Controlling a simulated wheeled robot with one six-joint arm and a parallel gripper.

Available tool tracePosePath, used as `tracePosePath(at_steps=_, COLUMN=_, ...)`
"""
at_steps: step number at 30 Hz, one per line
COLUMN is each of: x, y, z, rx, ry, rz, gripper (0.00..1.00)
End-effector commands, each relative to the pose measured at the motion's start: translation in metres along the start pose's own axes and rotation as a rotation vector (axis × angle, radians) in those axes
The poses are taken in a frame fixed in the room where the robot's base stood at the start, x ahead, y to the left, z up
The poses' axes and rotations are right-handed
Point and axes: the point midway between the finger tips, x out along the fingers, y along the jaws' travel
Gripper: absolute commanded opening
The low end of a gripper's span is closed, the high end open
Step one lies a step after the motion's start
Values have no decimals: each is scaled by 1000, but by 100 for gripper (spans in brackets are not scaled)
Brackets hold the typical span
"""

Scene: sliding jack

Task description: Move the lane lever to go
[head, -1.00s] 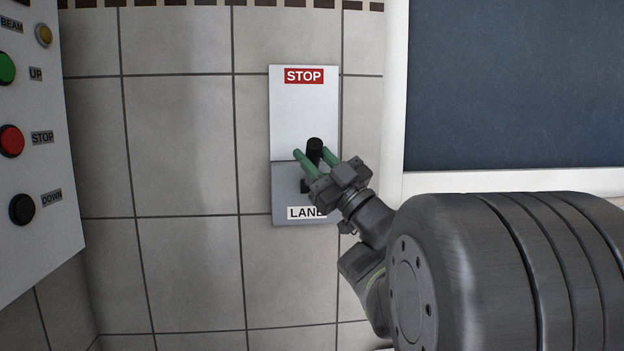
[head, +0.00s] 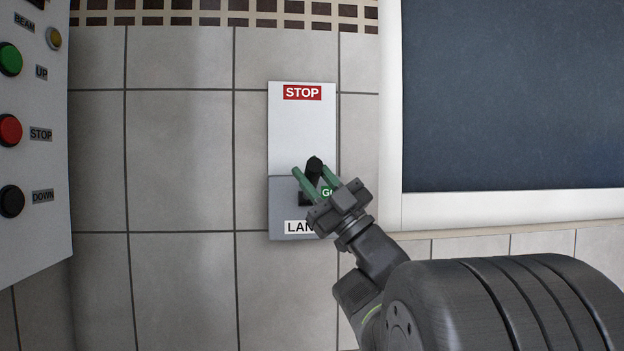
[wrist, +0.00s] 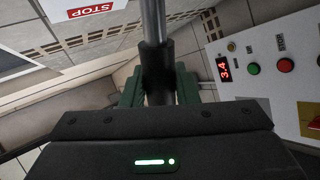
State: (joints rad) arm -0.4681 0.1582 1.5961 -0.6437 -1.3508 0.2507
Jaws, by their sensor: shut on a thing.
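The lane lever (head: 314,167) is a black handle sticking out of a wall plate (head: 302,130). The plate is white above and grey below, with a red STOP label (head: 302,93) at the top and a LANE label (head: 298,227) at the bottom. A green GO label (head: 328,192) shows partly at the right of the grey part, beside my gripper. My gripper (head: 315,174) has its green fingers on either side of the lever and is shut on it. In the wrist view the lever (wrist: 156,55) stands upright between the fingers, its lower end hidden behind the gripper body.
A white control panel (head: 40,110) with coloured buttons stands at the left; in the wrist view the panel (wrist: 252,110) also shows a red display. A dark, white-framed board (head: 510,95) is at the right. Bare tiled wall (head: 180,150) lies between panel and plate.

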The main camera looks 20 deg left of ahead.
Motion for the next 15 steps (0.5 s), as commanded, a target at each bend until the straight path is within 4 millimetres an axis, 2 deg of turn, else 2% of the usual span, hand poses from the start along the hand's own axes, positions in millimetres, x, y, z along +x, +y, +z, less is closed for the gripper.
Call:
tracePosePath(at_steps=6, x=-2, y=-2, z=2, rx=2, ry=-2, rz=-3, gripper=0)
tracePosePath(at_steps=7, x=-2, y=-2, z=2, rx=2, ry=-3, rz=-3, gripper=29)
tracePosePath(at_steps=9, x=-2, y=-2, z=2, rx=2, ry=-2, rz=-3, gripper=43)
tracePosePath(at_steps=10, x=-2, y=-2, z=2, rx=2, ry=-2, rz=-2, gripper=47)
tracePosePath(at_steps=15, x=-2, y=-2, z=1, rx=2, ry=-2, rz=-2, gripper=47)
